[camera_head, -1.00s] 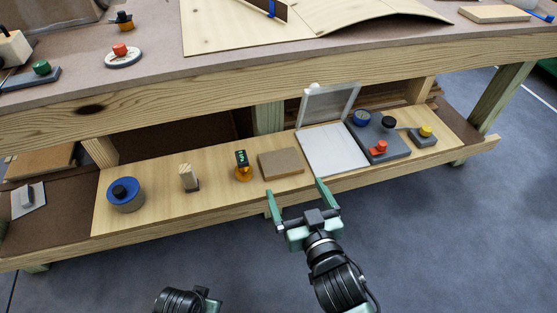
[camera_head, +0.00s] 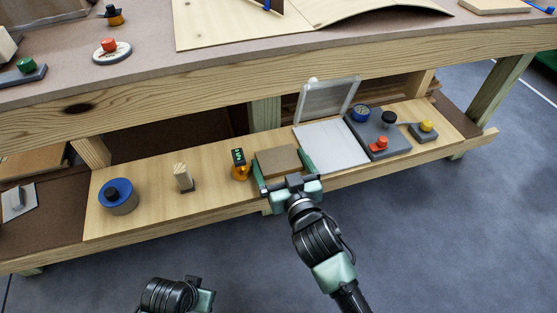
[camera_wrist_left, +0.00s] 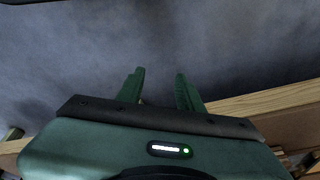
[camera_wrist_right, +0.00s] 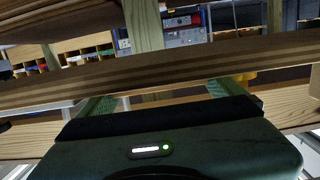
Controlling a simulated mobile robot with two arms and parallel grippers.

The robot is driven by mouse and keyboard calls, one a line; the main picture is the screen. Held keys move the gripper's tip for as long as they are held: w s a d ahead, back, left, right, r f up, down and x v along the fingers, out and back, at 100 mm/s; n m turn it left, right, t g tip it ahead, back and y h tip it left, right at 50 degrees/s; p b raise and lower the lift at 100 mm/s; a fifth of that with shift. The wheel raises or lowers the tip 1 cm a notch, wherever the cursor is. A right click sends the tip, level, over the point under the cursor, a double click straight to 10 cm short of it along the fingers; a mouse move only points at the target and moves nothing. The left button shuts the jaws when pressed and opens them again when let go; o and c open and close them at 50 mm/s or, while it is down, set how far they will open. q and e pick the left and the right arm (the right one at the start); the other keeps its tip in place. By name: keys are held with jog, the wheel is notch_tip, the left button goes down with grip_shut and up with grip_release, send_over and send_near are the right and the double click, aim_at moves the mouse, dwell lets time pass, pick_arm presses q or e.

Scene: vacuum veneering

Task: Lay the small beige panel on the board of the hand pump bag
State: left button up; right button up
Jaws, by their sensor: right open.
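The small beige panel (camera_head: 278,161) lies flat on the wooden lower shelf. My right gripper (camera_head: 282,171) is open, its fingers on the panel's left and right sides at the front; I cannot tell whether they touch it. Its spread fingers also show in the right wrist view (camera_wrist_right: 160,96). The hand pump bag's white board (camera_head: 330,146) lies just right of the panel, bare, with its clear framed lid (camera_head: 327,99) standing open behind. My left gripper (camera_wrist_left: 160,88) has its fingers apart and empty over the floor; in the head view only its wrist part shows, low down.
A grey pump base (camera_head: 380,138) with red and black knobs stands right of the board, and a small yellow-knobbed block (camera_head: 425,130) beyond. An amber bottle (camera_head: 240,168) stands close left of the panel. The workbench top (camera_head: 150,60) overhangs the shelf behind.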

jog(key=c, duration=1)
jog(key=shift+r, duration=0.15)
